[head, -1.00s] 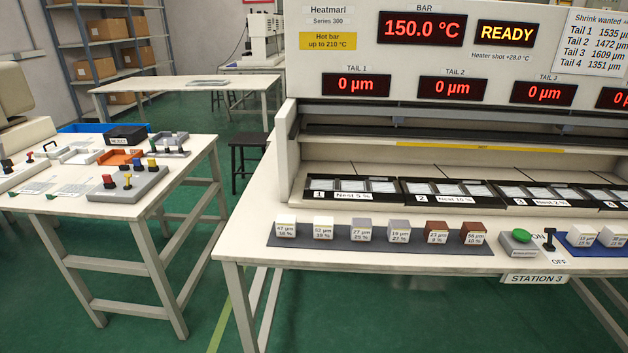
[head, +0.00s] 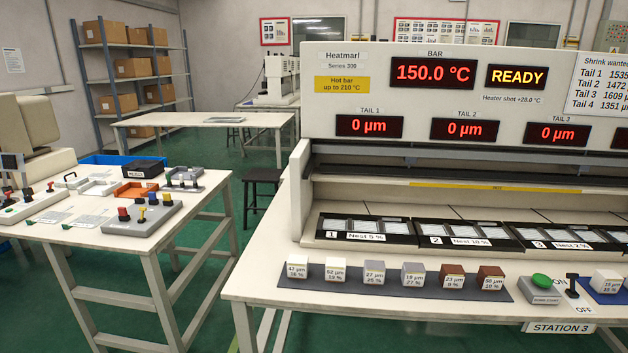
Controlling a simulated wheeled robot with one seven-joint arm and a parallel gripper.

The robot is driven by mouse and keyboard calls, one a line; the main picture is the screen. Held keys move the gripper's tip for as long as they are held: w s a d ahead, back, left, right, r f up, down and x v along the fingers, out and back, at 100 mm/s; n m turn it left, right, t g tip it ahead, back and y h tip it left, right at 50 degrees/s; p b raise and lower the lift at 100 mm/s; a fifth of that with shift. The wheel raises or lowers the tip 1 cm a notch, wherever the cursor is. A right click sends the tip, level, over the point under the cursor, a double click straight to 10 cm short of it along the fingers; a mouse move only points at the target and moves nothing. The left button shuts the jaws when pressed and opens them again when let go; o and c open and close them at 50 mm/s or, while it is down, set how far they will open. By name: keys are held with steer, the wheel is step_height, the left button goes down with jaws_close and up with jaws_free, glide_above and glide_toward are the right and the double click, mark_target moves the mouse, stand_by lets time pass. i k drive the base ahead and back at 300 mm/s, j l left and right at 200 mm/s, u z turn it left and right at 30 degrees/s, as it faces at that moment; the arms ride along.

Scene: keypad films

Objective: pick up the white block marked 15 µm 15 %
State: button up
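A white block (head: 606,282) sits on a blue mat (head: 588,293) at the far right edge of the head view. Its label is small and I cannot read it surely; it may be the 15 µm 15 % block. The mat runs out of the picture on the right, so anything further along it is hidden. My gripper is not in view.
A dark mat (head: 256,273) holds several white, grey and brown blocks with other labels. A green button box (head: 541,290) and a black ON/OFF lever (head: 572,285) stand left of the blue mat. The heat machine (head: 440,75) rises behind. Green floor separates a side table (head: 75,235).

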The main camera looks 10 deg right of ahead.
mark_target(606, 281)
steer(key=z, duration=0.7)
steer(key=i+l+z, duration=0.15)
steer(key=z, duration=0.3)
steer(key=i+z, duration=0.45)
steer(key=i+j, duration=0.2)
